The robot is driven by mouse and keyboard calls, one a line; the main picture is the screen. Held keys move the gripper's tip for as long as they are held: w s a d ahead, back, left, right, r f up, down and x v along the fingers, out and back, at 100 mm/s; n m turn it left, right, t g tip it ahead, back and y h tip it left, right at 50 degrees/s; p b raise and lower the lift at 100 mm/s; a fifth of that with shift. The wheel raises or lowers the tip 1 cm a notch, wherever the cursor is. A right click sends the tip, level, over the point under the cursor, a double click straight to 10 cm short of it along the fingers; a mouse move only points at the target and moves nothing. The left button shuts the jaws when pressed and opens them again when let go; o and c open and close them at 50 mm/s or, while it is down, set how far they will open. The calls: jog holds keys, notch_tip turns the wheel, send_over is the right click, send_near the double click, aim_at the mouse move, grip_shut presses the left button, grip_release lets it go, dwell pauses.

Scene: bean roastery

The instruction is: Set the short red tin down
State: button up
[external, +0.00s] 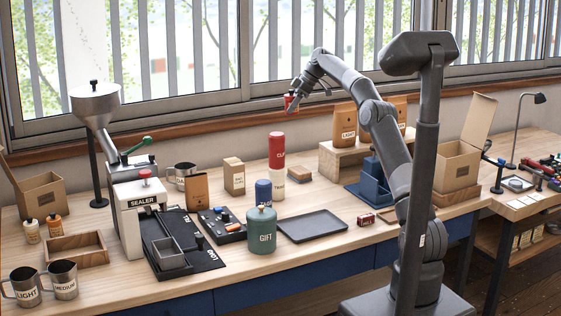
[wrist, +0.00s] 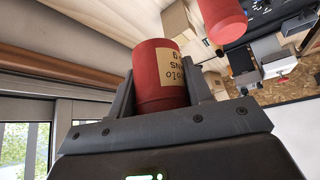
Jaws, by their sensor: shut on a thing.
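The short red tin (wrist: 160,75) with a tan label is held between the two fingers of my gripper (wrist: 160,92) in the wrist view. In the external view my gripper (external: 295,98) is raised high above the back of the bench, near the window sill, and the red tin (external: 291,103) shows small and partly hidden in it. The gripper is shut on the tin, which is clear of the bench (external: 325,195).
A taller red tin (external: 276,150) stands on a white one behind a blue tin (external: 263,192). A green GIFT canister (external: 262,232) and a dark tray (external: 311,226) are in front. A wooden riser (external: 345,160) with bags is at right.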

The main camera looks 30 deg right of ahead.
jog(key=shift+f, duration=0.6)
notch_tip(320, 180, down, 17)
jog(key=w+a+f, duration=0.1)
jog(key=a+f, duration=0.1)
jog(key=a, duration=0.1)
jog(key=w+a+f, duration=0.2)
jog(key=a, duration=0.2)
jog(key=w+a+f, duration=0.1)
jog(key=a+f, duration=0.2)
jog(key=a, duration=0.1)
jog(key=shift+w, duration=0.3)
jog(key=shift+f, duration=1.9)
jog(key=shift+f, duration=0.15)
jog(key=o, duration=1)
